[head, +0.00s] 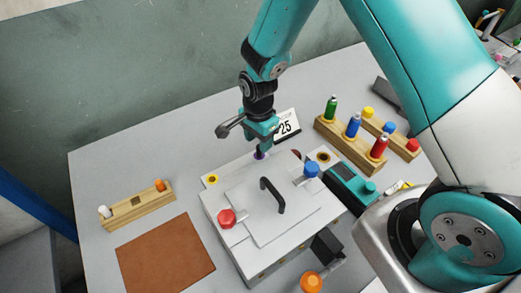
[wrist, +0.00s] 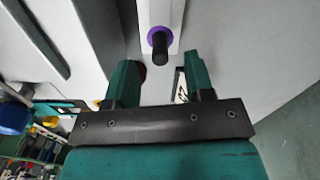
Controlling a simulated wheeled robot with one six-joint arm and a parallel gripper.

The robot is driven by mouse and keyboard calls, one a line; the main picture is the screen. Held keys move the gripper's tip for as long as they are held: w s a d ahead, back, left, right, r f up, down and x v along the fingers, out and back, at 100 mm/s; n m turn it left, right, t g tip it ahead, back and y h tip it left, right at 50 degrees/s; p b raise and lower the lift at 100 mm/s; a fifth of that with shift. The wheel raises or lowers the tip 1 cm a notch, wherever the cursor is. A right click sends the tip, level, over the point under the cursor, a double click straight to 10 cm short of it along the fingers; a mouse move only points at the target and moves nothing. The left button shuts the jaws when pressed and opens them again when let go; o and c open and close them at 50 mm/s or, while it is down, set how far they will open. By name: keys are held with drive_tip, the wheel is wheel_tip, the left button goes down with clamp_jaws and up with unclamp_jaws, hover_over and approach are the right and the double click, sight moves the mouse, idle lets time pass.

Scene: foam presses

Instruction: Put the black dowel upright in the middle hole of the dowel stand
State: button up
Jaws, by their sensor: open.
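The black dowel (wrist: 160,50) stands in a purple ring on the white press box, and its lower end shows in the head view (head: 261,148). My gripper (wrist: 160,70) is open and empty, with its fingers to either side of the dowel's line. The dowel appears just beyond the fingertips; I cannot tell the exact gap. In the head view my gripper (head: 260,143) is over the box's back edge and partly hides the dowel. The wooden dowel stand (head: 142,211) is on the table at left, with a white dowel (head: 105,212) and an orange dowel (head: 160,185) at its ends. Its middle hole is empty.
The white press box (head: 225,250) carries a black handle (head: 271,194), a red knob (head: 227,218) and a blue knob (head: 312,169). A brown mat (head: 165,255) lies at left. Wooden racks (head: 345,150) stand at right, near a "25" card (head: 287,126). The back-left table is clear.

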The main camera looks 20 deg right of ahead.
sight(259, 154)
drive_tip(key=shift+d+f+p, duration=0.1)
drive_tip(key=shift+f+p, duration=0.25)
drive_tip(key=shift+f, duration=1.25)
clamp_jaws()
drive_tip(key=shift+r, duration=0.15)
